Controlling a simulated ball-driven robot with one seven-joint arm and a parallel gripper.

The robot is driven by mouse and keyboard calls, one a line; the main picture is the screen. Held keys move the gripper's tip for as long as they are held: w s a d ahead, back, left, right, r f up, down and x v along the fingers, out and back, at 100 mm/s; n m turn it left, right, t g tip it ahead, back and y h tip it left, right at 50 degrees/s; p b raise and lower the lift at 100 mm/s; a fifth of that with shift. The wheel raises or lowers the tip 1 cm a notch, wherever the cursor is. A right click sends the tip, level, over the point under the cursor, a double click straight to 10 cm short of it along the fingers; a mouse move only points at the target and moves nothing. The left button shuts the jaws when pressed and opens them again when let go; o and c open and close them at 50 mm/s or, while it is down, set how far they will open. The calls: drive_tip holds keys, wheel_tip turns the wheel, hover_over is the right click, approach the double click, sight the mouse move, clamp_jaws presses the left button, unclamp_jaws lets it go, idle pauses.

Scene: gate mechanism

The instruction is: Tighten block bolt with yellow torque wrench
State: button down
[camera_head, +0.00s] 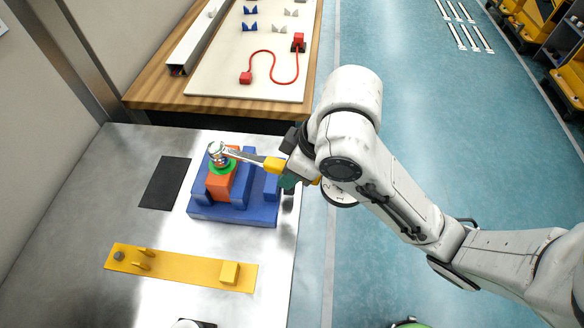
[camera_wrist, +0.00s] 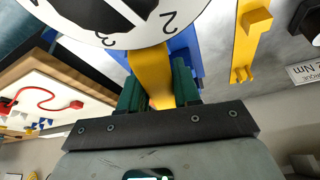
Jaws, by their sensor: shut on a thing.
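The torque wrench (camera_head: 271,164) has a yellow handle and a metal shaft with a round metal head. Its head (camera_head: 217,150) is over a green ring on top of the orange block (camera_head: 219,184); the bolt itself is hidden beneath it. The orange block sits in a blue fixture (camera_head: 232,215) on the metal table. My gripper (camera_head: 290,172) is to the right of the block, shut on the wrench's yellow handle. In the wrist view the yellow handle (camera_wrist: 155,85) lies between the green finger pads of my gripper (camera_wrist: 159,88). A white numbered dial on my wrist covers the wrench head there.
A yellow holder (camera_head: 185,268) with upright prongs lies on the table in front of the fixture. A dark mat (camera_head: 165,183) is left of it. A wooden table with a white board (camera_head: 255,55), red cable and clips stands behind.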

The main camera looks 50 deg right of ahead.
drive_tip(key=shift+r+p, duration=2.5)
drive_tip(key=shift+r, duration=0.15)
drive_tip(key=shift+d+f, duration=0.1)
